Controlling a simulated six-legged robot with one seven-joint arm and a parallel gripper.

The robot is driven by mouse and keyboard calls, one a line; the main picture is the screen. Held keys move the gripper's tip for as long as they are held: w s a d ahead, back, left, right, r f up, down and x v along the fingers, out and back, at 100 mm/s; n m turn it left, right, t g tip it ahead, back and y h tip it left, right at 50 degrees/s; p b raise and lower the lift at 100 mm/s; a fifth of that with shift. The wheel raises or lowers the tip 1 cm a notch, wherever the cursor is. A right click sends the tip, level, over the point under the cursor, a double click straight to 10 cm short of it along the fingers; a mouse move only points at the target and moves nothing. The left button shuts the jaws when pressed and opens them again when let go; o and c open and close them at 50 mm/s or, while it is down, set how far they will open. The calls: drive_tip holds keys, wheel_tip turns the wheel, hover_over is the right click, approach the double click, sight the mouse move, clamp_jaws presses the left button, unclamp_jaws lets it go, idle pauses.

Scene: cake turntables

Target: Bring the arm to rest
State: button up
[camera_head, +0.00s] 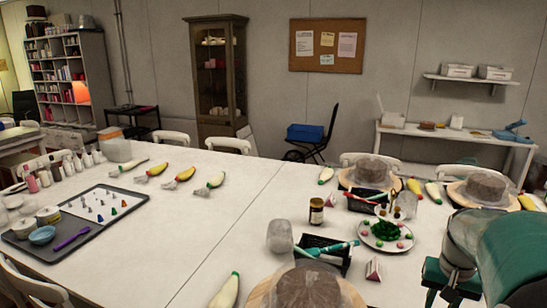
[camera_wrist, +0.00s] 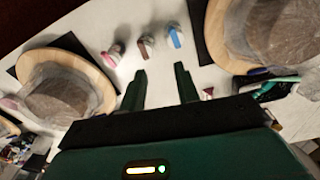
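My arm (camera_head: 495,250), green and grey, reaches in from the lower right of the head view. In the wrist view my gripper (camera_wrist: 161,84) shows two dark green fingers spread apart with nothing between them. It is open above the white table. Beyond the fingertips stand small bottles with pink (camera_wrist: 111,55), brown (camera_wrist: 146,45) and blue (camera_wrist: 174,37) marks. The fingers look apart from them. In the head view I cannot make out the fingertips.
Wrapped cakes on wooden turntables (camera_head: 262,294) stand on the white table (camera_head: 215,235). A plate (camera_head: 376,243) with a green bow, a dark jar (camera_head: 316,211) and piping bags (camera_head: 217,180) lie nearby. A grey tray (camera_head: 100,238) is left. The table's middle-left is mostly clear.

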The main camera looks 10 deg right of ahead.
drive_tip(key=a+r+n+t, duration=0.1)
drive_tip(key=a+r+n, duration=0.15)
drive_tip(key=a, duration=0.55)
drive_tip(key=a+r+n+t, duration=0.1)
drive_tip(key=a+r, duration=0.2)
drive_tip(key=a, duration=0.6)
drive_tip(key=s+a+r+n+t, duration=0.1)
drive_tip(key=s+a+n+t, duration=0.2)
drive_tip(key=a, duration=0.9)
drive_tip(key=shift+s+a+n+y, duration=0.3)
drive_tip(key=shift+s+n, duration=0.25)
drive_tip(key=shift+s, duration=0.65)
